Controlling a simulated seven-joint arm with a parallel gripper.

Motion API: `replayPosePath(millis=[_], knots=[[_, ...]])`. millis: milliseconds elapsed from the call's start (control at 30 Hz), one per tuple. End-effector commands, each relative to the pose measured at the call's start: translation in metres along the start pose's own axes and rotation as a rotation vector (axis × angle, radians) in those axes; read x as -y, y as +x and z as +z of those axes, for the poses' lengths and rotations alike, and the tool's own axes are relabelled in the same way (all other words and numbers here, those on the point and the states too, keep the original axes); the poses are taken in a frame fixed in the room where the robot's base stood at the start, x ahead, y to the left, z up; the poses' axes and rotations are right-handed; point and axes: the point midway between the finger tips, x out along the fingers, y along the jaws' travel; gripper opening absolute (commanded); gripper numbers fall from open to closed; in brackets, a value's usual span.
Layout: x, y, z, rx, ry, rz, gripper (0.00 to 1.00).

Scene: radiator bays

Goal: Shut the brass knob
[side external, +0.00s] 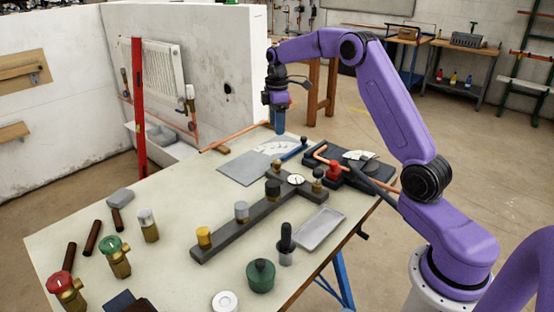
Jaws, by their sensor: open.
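A dark bar-shaped manifold (225,239) lies diagonally on the table with several knobs standing along it. The yellow, brass-looking knob (204,235) is upright at its near left end. Beside it along the bar stand a grey knob (241,209) and a black knob (272,187). I cannot tell from this view whether the brass-looking knob is turned open or shut. My gripper (277,107) is open and empty, pointing down, high above the far end of the table. It is well away from the knobs and touches nothing.
A gauge (296,180) sits on the bar. A green-handled valve (113,254), a red-handled valve (66,290) and a silver-capped valve (148,224) stand at left. A grey tray (321,229), black-handled tool (286,243) and green pot (261,275) lie right of the bar.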

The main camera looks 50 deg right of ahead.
Motion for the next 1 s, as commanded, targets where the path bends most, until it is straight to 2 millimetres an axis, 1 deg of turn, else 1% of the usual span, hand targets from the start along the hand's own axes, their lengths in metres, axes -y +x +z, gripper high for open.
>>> replayPosePath(millis=[33,300,500,600,700,800,1000], knots=[[0.001,0.011,0.0,0.002,0.0,-0.005,0.57],[0.001,0.062,0.001,0.002,0.001,-0.005,0.57],[0.001,0.098,0.001,0.002,0.0,-0.004,0.57],[0.001,0.113,0.0,0.002,0.0,-0.004,0.57],[0.001,0.123,0.0,0.001,0.0,-0.002,0.57],[0.001,0.13,0.0,0.0,0.0,-0.001,0.57],[0.0,0.134,0.0,0.0,0.0,0.0,0.57]])
